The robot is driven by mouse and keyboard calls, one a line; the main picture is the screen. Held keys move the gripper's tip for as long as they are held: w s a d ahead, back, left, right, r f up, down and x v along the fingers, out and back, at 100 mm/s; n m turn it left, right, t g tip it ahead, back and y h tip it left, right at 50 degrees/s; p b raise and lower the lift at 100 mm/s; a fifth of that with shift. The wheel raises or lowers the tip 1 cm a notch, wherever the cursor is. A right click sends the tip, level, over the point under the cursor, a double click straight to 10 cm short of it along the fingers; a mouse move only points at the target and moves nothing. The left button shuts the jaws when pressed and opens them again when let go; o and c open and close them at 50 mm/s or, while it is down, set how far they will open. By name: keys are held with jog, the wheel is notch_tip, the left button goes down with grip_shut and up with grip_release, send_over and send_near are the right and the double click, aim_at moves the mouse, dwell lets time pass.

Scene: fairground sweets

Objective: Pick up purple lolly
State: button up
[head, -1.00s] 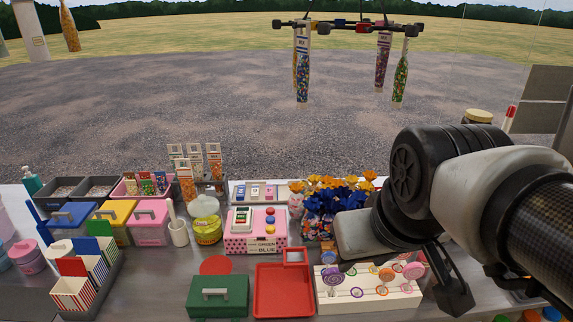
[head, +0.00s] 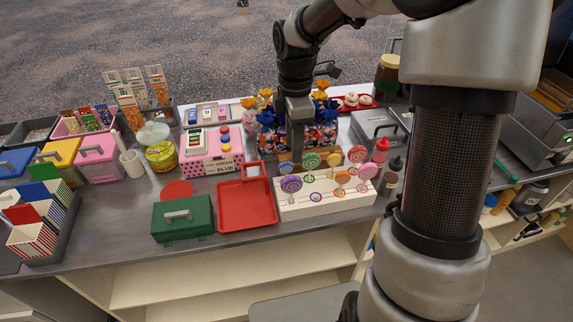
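A purple lolly (head: 291,184) stands upright at the left front of a white lolly stand (head: 350,204). Other lollies beside and behind it include a green one (head: 311,160), an orange one (head: 343,178) and a pink-red one (head: 357,154). My gripper (head: 297,152) points down just behind the stand's left half, in front of the blue-wrapped sweet bags. It looks apart from the purple lolly. Its fingertips are small and partly hidden by the lollies, so I cannot tell how far apart they are.
A red tray (head: 247,204) lies left of the stand, with a green box (head: 182,218) farther left. Blue bags with gold tops (head: 324,125) stand close behind my gripper. Dark and red-topped bottles (head: 392,177) stand to the right. The counter's front edge is close.

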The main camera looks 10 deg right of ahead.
send_over(292, 190)
notch_tip(292, 190, down, 10)
jog(key=shift+w+f, duration=0.15)
jog(key=shift+w+d+f, duration=0.1)
jog(key=shift+w+f, duration=0.05)
jog(key=shift+f, duration=1.4)
jog(key=shift+w+f, duration=0.15)
jog(key=shift+f, duration=1.4)
grip_shut()
